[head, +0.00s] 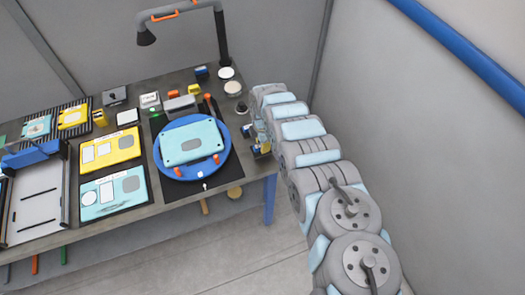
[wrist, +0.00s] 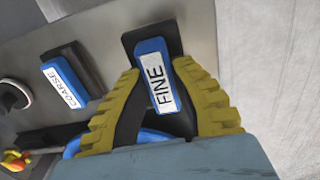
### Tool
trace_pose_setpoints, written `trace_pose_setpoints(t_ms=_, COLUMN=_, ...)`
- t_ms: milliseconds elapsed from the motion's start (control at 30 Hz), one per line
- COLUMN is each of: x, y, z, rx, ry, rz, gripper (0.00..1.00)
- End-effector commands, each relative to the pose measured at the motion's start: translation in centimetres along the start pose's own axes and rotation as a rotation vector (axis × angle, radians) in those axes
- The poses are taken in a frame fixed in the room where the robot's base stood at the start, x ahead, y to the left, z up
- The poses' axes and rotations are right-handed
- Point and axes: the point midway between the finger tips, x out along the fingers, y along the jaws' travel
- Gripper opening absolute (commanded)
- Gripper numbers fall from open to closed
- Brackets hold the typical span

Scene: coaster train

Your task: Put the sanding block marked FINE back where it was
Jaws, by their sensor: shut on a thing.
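The blue sanding block (wrist: 155,78) with a white label reading FINE is between the yellow-padded fingers of my gripper (wrist: 165,108) in the wrist view. My gripper is shut on it. A dark rectangular patch (wrist: 176,40) shows just behind the block; whether the block touches it I cannot tell. A second blue block (wrist: 64,84), labelled COARSE, lies to the left on the bench, partly over a dark brown patch (wrist: 88,68). In the head view my gripper (head: 262,142) is at the bench's right end, and the FINE block is hard to make out there.
The grey bench (head: 225,195) ends just right of my gripper. A blue round turntable (head: 165,165) with a light-blue plate stands to the left, with a lamp post (head: 222,40) behind. Pale and dark discs (head: 232,88) lie near my arm.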

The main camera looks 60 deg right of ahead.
Motion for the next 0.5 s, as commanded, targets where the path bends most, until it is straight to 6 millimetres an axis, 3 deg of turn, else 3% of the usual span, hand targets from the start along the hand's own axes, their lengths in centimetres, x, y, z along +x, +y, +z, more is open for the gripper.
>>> trace_pose_setpoints(t_ms=300, x=3.3, y=0.4, z=0.1, rx=0.000, ry=0.000, rz=0.000, gripper=0.00)
trace_pose_setpoints(t_ms=500, x=3.8, y=0.4, z=0.1, rx=0.000, ry=0.000, rz=0.001, gripper=0.00)
